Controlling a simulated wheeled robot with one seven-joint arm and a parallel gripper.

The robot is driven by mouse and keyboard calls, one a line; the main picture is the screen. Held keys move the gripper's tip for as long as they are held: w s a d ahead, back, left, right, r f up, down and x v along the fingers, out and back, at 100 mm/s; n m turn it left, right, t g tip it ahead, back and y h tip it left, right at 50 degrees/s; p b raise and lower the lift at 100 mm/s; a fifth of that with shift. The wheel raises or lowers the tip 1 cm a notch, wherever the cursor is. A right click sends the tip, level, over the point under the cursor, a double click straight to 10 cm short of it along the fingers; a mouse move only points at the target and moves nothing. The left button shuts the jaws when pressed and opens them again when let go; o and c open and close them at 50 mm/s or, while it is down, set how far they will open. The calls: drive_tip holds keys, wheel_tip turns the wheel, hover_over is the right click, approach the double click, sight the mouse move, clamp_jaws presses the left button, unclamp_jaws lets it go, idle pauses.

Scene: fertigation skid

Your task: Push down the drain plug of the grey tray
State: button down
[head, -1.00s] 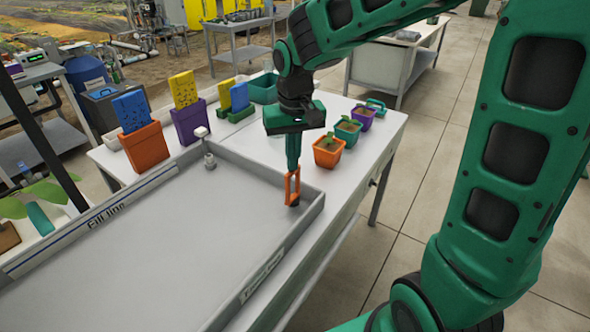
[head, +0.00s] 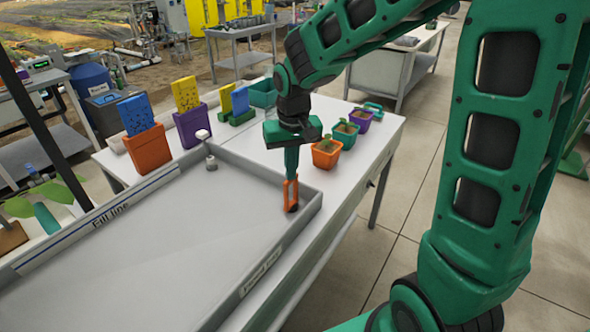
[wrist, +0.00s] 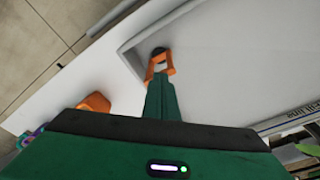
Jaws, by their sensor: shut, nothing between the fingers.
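The grey tray (head: 160,245) is a wide, shallow basin on the white bench, with a "Fill line" strip along its left wall. My gripper (head: 291,207) points down inside its right corner, its orange fingers shut with nothing held. A small dark round piece, which looks like the drain plug (wrist: 158,52), sits in the tray corner at the fingertips (wrist: 160,66) in the wrist view. In the head view the fingers largely cover that spot. I cannot tell whether they touch the plug or how far down it sits.
An orange pot (head: 326,153) and other seedling pots stand right of the tray. Colored holders with blue and yellow cards (head: 147,148) stand behind it.

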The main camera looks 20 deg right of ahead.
drive_tip(key=shift+s+f, duration=0.55)
drive_tip(key=shift+f, duration=0.05)
drive_tip(key=shift+s+a+g, duration=0.1)
drive_tip(key=shift+s+g, duration=0.2)
drive_tip(key=shift+s, duration=0.5)
wheel_tip(320, 180, up, 12)
drive_tip(key=shift+f, duration=0.2)
